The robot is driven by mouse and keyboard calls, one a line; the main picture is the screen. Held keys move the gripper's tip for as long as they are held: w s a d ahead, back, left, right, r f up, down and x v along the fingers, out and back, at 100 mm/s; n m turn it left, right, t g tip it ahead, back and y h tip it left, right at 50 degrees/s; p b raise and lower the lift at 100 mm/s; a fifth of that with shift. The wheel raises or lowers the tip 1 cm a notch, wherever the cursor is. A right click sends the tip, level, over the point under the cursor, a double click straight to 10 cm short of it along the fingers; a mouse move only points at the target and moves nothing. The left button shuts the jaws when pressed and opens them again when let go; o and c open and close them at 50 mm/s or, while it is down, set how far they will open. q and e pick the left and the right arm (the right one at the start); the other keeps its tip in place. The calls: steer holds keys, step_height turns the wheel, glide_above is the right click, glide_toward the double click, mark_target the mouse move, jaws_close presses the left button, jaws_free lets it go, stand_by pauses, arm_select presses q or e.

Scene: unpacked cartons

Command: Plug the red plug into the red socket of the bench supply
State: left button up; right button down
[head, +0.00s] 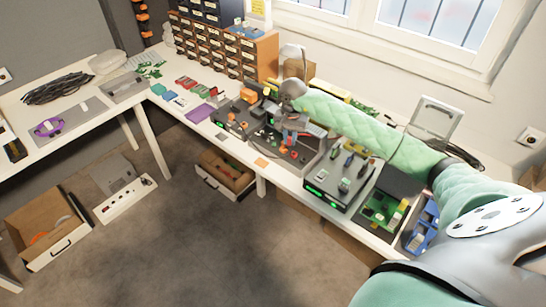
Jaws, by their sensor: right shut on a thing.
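My right gripper (287,130) reaches down from the end of my green-sleeved right arm over the middle of the bench. It is shut on a small red thing, seemingly the red plug, mostly hidden by the fingers. Below it is a dark grey unit (312,160) with small red and orange parts on its front. I cannot tell which of these is the red socket, or whether the plug touches it. Another dark unit with green displays (340,188) stands to the right; I cannot tell for sure which unit is the bench supply. My left gripper is out of view.
Another dark unit (230,119) with orange parts stands close on the left. A drawer cabinet (225,48) is behind. An open drawer (226,170) sticks out below the bench.

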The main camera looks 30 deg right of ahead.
steer(key=d+m, duration=0.1)
steer(key=d+f+m, duration=0.1)
steer(key=m, duration=0.1)
steer(key=w+d+f+m, duration=0.1)
steer(key=shift+w+m, duration=0.1)
steer(key=shift+m, duration=0.2)
step_height(320, 180, down, 2)
steer(key=shift+b, duration=0.45)
steer(key=shift+f, duration=0.95)
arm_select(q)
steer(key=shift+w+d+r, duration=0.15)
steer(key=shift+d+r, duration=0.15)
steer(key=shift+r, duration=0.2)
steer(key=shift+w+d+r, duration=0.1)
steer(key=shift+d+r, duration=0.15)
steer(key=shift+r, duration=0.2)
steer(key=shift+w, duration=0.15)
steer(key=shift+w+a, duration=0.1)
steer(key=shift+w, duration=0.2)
